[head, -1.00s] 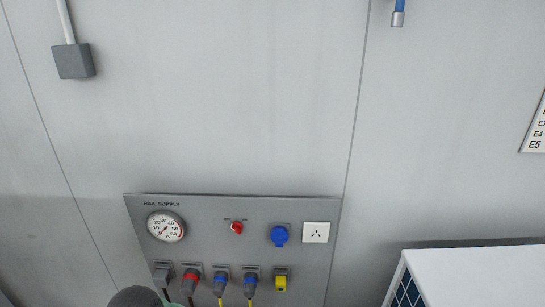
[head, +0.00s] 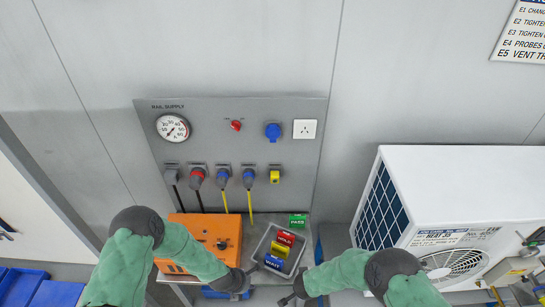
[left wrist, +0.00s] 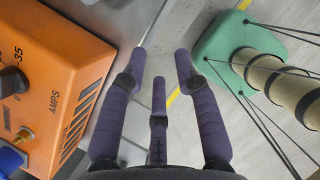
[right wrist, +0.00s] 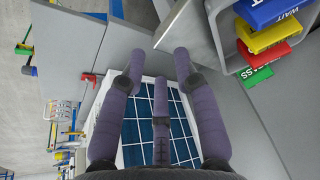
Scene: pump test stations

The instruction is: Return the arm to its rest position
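Both of my green-sleeved arms reach in from the bottom of the head view. My left gripper (head: 240,283) is small and dark there, near the orange unit and the grey tray. In the left wrist view its purple fingers (left wrist: 160,70) stand apart with nothing between them.
An orange unit (head: 216,232) marked AMPS stands beside the grey tray (head: 258,247) holding coloured tags (head: 281,250). The rail supply panel (head: 230,150) is on the wall. A white heat unit (head: 460,185) stands right; blue bins (head: 50,292) sit left.

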